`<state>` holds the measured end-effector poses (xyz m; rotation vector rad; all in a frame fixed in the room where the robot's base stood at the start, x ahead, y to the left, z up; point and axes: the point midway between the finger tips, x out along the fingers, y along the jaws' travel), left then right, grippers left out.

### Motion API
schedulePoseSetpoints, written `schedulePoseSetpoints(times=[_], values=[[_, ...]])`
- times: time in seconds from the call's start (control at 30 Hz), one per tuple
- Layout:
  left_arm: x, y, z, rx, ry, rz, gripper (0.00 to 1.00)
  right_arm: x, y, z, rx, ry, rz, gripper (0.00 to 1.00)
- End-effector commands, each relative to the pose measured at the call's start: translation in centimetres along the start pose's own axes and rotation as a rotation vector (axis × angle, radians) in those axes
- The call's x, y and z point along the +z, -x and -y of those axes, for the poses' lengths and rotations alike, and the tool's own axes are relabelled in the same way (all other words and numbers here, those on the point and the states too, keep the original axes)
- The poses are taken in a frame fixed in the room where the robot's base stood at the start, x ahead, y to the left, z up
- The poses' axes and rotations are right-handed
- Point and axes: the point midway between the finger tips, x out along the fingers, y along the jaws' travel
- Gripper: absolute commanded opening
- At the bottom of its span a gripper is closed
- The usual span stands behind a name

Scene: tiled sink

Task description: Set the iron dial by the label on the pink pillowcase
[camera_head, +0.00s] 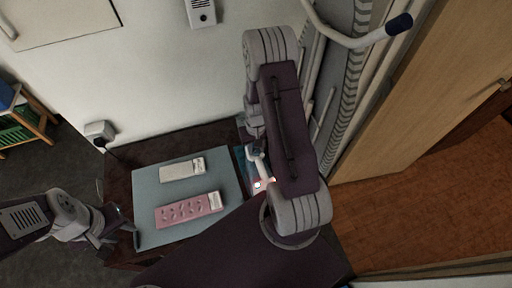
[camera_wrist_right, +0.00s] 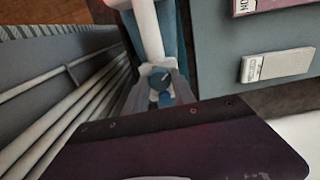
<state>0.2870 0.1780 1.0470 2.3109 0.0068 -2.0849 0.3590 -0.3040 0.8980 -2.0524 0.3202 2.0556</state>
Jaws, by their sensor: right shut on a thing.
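The pink pillowcase (camera_head: 185,210) lies folded on a pale blue mat (camera_head: 150,237), its white label (camera_head: 215,201) at its right end. In the right wrist view the pillowcase (camera_wrist_right: 285,4) is cut off; its label (camera_wrist_right: 243,7) shows only part of a word. The white and blue iron (camera_head: 257,173) is right of the mat, partly hidden by my right arm. Its blue dial (camera_wrist_right: 160,75) has a pale pointer mark. My right gripper (camera_wrist_right: 160,86) is shut on the dial, one finger each side. My left gripper (camera_head: 121,240) is open and empty at the mat's left edge.
A folded white pillowcase (camera_head: 178,171) with its own label (camera_wrist_right: 252,69) lies on the mat behind the pink one. Ribbed grey panels and pale pipes (camera_wrist_right: 75,100) stand close beside my right gripper. A wall socket (camera_head: 100,132) is at the left.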

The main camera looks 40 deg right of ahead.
Motion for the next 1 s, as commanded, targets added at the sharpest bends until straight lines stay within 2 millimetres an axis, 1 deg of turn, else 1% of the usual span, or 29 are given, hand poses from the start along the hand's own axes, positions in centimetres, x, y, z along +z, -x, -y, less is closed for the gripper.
schedulePoseSetpoints(times=[0.3, 0.6, 0.8, 1.0], values=[[-0.03, 0.35, -0.01, 0.000, 0.000, 0.000, 0.36, -0.14, 0.16, -0.01, 0.000, -0.298, -0.004, 0.00], [-0.05, 0.53, -0.01, 0.000, 0.000, 0.000, 0.36, -0.12, 0.16, -0.01, -0.001, -0.558, -0.003, 0.00], [-0.06, 0.62, -0.01, 0.000, 0.000, 0.000, 0.36, -0.11, 0.15, -0.01, -0.001, -0.690, -0.003, 0.00], [-0.07, 0.66, -0.01, 0.000, 0.000, 0.000, 0.36, -0.10, 0.13, -0.01, -0.001, -0.777, -0.002, 0.00]])
